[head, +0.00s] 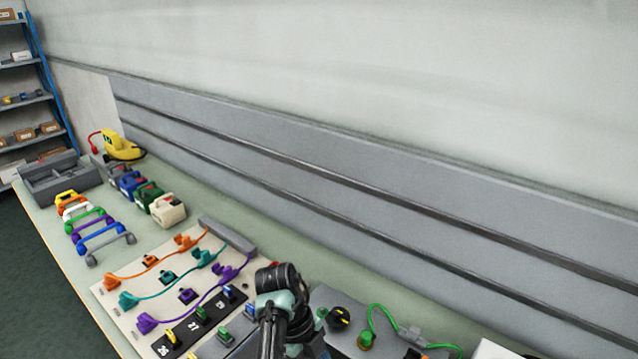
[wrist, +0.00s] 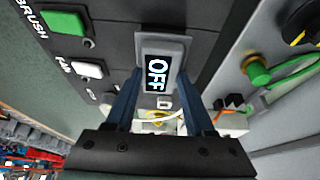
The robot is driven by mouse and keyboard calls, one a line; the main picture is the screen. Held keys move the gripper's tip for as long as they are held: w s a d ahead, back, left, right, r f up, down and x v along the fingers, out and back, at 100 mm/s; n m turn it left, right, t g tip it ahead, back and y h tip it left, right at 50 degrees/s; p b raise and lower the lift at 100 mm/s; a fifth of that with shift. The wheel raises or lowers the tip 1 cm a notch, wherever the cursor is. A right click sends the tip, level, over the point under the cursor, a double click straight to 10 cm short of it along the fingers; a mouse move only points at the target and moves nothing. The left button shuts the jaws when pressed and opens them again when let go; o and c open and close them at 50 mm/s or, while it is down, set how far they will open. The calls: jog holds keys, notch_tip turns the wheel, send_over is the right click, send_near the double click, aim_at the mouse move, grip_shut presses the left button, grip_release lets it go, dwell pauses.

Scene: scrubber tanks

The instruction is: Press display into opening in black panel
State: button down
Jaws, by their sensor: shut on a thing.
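The opening is not clearly visible; the display and fingers cover that part of the panel. I cannot tell whether the display is seated or just in front of the panel. In the head view my arm hides the display.
A green button (wrist: 62,22) and a white button (wrist: 87,69) sit left of the display. A green plug (wrist: 257,73) with a cable and a black-and-yellow knob (head: 340,317) are to the right. A cable board (head: 128,279) and several coloured handles lie left on the bench.

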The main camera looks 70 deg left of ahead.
jog(key=shift+f, duration=0.2)
jog(key=shift+f+b, duration=0.9)
grip_release()
jog(key=shift+r, duration=0.1)
notch_tip(320, 180, up, 8)
jog(key=p, duration=0.7)
jog(key=shift+r+p, duration=0.25)
jog(key=shift+p, duration=0.1)
